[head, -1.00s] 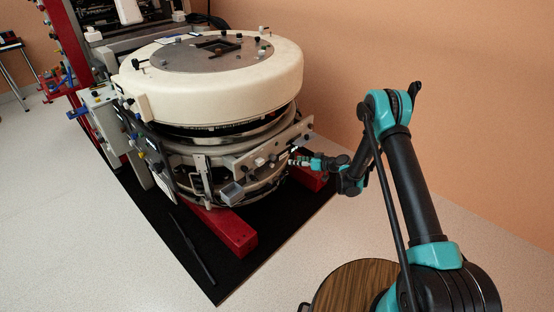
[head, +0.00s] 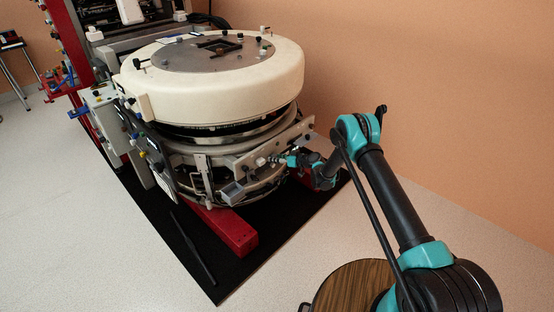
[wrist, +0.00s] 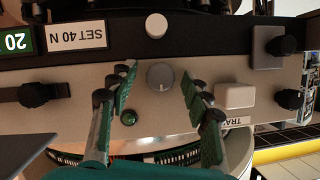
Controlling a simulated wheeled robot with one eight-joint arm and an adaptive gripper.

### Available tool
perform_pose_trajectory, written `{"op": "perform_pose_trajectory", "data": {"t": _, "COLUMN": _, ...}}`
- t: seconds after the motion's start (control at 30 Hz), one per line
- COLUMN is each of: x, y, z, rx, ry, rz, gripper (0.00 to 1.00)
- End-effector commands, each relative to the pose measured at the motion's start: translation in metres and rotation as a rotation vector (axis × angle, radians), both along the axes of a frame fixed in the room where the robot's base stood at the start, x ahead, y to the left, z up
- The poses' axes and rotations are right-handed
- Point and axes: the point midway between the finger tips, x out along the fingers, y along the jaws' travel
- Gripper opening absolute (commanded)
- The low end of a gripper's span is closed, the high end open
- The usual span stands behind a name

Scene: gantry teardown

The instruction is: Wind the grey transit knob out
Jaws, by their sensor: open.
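The grey transit knob (wrist: 160,76) is a round grey knob with a white index mark, set on the beige panel (wrist: 60,112) in the wrist view. My gripper (wrist: 158,84) is open, with one teal-padded finger on each side of the knob, and neither finger visibly touches it. In the head view my gripper (head: 281,160) is at the front panel of the big round gantry (head: 215,90), and the knob is too small to make out there.
A white knob (wrist: 156,25) sits just above, beside a "SET 40 N" label (wrist: 77,36). A green button (wrist: 129,117) lies close to the left finger. A white block (wrist: 235,96) and black knobs (wrist: 288,99) are on the right. A red foot (head: 232,232) stands below the gantry.

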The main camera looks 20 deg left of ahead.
Motion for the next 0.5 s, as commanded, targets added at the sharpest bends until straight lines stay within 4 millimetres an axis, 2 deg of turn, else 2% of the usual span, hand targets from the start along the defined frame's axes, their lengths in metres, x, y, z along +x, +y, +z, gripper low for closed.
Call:
{"op": "perform_pose_trajectory", "data": {"t": 0.17, "x": -0.0001, "y": -0.0001, "z": 0.0001, "rx": 0.000, "ry": 0.000, "rz": 0.000, "gripper": 0.49}}
{"op": "perform_pose_trajectory", "data": {"t": 0.5, "x": -0.0001, "y": -0.0002, "z": 0.0002, "rx": 0.000, "ry": 0.000, "rz": 0.000, "gripper": 0.08}}
